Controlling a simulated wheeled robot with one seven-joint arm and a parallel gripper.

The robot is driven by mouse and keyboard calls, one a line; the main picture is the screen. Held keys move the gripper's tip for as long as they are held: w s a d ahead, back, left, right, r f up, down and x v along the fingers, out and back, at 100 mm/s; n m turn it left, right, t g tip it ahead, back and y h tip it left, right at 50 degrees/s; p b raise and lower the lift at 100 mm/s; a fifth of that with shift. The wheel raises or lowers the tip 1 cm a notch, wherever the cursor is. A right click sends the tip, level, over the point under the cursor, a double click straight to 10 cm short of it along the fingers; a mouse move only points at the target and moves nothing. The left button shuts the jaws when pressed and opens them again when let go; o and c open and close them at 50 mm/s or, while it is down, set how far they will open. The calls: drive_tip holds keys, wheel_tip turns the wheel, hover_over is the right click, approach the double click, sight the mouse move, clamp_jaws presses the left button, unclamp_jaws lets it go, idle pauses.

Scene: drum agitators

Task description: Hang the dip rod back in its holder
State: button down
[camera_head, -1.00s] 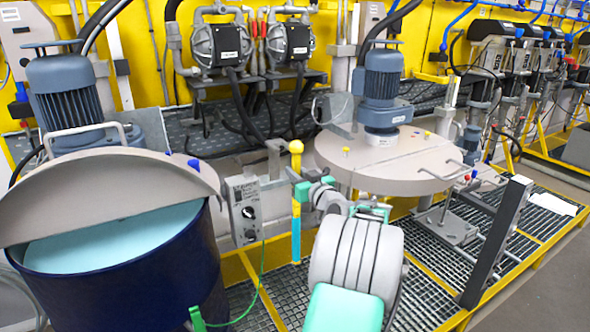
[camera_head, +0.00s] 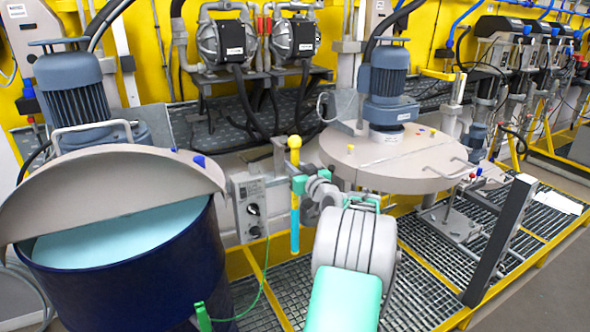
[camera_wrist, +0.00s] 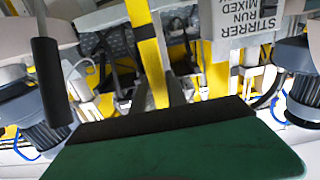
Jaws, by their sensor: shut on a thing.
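The dip rod (camera_head: 295,232) hangs upright in the head view, yellow above and cyan at its lower end, with a yellow knob on top. My gripper (camera_head: 301,185), with teal fingertips, is shut on it below the knob. In the wrist view a green finger pad of my gripper (camera_wrist: 180,148) fills the bottom. A yellow strip (camera_wrist: 148,45) runs down behind it; I cannot tell whether it is the rod. A grey bracket (camera_head: 280,152) stands just left of the knob, beside the control box (camera_head: 249,212). I cannot tell whether this is the holder, or whether the rod touches it.
A dark blue drum (camera_head: 130,265) with a tilted grey lid (camera_head: 105,190) stands at left. A round grey lid with a motor (camera_head: 385,85) is close on the right. A dark post (camera_head: 500,240) rises from the grating at right. A green cable hangs from the control box.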

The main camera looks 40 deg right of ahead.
sight(279, 153)
drive_tip(key=shift+w, duration=0.1)
drive_tip(key=shift+b+x, duration=0.35)
drive_tip(key=shift+x, duration=0.8)
drive_tip(key=shift+b+x, duration=0.75)
drive_tip(key=shift+x, duration=1.5)
drive_tip(key=shift+f+b, duration=0.25)
drive_tip(key=shift+b, duration=0.4)
drive_tip(key=shift+r, duration=0.15)
